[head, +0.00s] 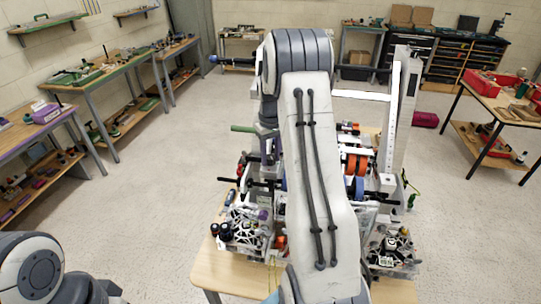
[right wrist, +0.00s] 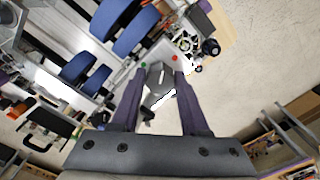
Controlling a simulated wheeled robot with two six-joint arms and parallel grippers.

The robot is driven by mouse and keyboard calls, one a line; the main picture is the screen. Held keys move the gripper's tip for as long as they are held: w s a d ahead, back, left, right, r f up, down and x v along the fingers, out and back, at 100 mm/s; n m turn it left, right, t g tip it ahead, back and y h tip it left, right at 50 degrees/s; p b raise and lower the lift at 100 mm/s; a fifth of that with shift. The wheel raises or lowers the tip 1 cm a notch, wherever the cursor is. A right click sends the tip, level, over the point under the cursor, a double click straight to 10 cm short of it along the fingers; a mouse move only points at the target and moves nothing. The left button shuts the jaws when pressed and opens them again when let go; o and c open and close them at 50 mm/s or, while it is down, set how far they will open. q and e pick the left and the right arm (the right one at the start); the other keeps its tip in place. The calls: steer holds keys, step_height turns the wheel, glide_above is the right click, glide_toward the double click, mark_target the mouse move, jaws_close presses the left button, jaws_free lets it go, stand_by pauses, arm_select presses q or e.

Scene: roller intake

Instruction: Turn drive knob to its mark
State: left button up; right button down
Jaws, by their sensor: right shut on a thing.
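The drive knob (right wrist: 157,84) is a grey knob on a light panel (right wrist: 173,47) in the right wrist view. My right gripper (right wrist: 162,74) has its two dark fingers on either side of it and is shut on it. A white strip lies beside the knob's lower right edge; I cannot tell whether it is the mark. In the head view my right gripper (head: 267,147) is partly hidden behind my arm, and the knob is hidden. My left arm shows only at the bottom left of the head view, without its gripper.
A green button (right wrist: 144,65) and a red button (right wrist: 174,58) sit close to the fingertips. Blue rollers (right wrist: 125,36) lie to the left. In the head view the robot assembly stands on a wooden table (head: 236,274). Workbenches line the walls, with clear floor between.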

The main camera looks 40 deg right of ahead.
steer(key=m, duration=0.4)
stand_by(0.3)
steer(key=shift+p, duration=0.3)
steer(key=shift+m, duration=1.5)
steer(key=shift+m+p, duration=0.3)
steer(key=shift+m, duration=0.2)
steer(key=shift+c, duration=2.4)
jaws_free()
